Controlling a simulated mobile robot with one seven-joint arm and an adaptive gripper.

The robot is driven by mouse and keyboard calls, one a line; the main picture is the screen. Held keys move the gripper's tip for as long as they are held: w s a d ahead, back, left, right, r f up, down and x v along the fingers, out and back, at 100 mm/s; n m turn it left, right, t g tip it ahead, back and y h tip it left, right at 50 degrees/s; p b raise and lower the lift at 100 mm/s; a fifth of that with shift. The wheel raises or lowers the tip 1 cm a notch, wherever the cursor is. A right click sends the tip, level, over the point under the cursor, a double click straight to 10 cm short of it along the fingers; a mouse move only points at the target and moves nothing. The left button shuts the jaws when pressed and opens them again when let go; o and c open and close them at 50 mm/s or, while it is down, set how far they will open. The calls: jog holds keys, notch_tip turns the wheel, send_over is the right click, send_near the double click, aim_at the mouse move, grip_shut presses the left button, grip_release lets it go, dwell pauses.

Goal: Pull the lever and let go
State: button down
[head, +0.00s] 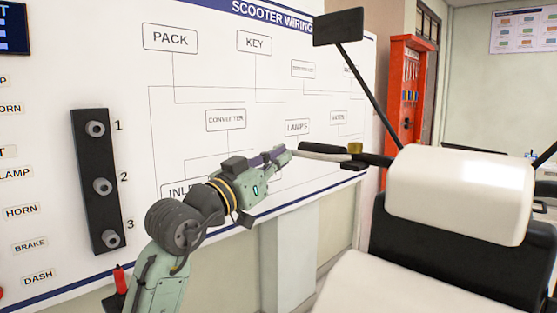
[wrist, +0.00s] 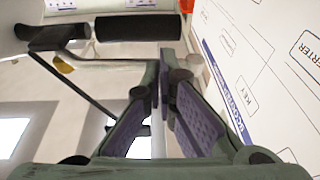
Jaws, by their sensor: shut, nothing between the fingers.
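The lever is a thin pale bar (head: 322,148) on the scooter's handlebar, running left toward my fingertips. In the wrist view the lever (wrist: 112,66) runs beside the black handlebar grip (wrist: 137,27), with a gap between them. My gripper (head: 282,156) is at the lever's free end, in front of the wall board. In the wrist view my gripper's fingertips (wrist: 165,68) are together with nothing held between them. The lever's end is close beside one fingertip; I cannot tell whether they touch.
The scooter's black mirror (head: 338,27) rises on a stalk above the handlebar. The wiring board (head: 215,75) is close behind my arm. A black strip with three knobs (head: 100,182) is mounted at left.

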jog(key=shift+w+d+m+g+h, duration=0.3)
jog(key=shift+w+m+g+h, duration=0.1)
jog(key=shift+w+g+h, duration=0.2)
jog(key=shift+w+d+m+g+h, duration=0.25)
jog(key=shift+w+m+g+h, duration=0.2)
jog(key=shift+w, duration=0.25)
jog(key=shift+w+d+m+g+h, duration=0.35)
jog(key=shift+w+g+h, duration=0.1)
jog(key=shift+w+g, duration=0.15)
jog(key=shift+w, duration=0.1)
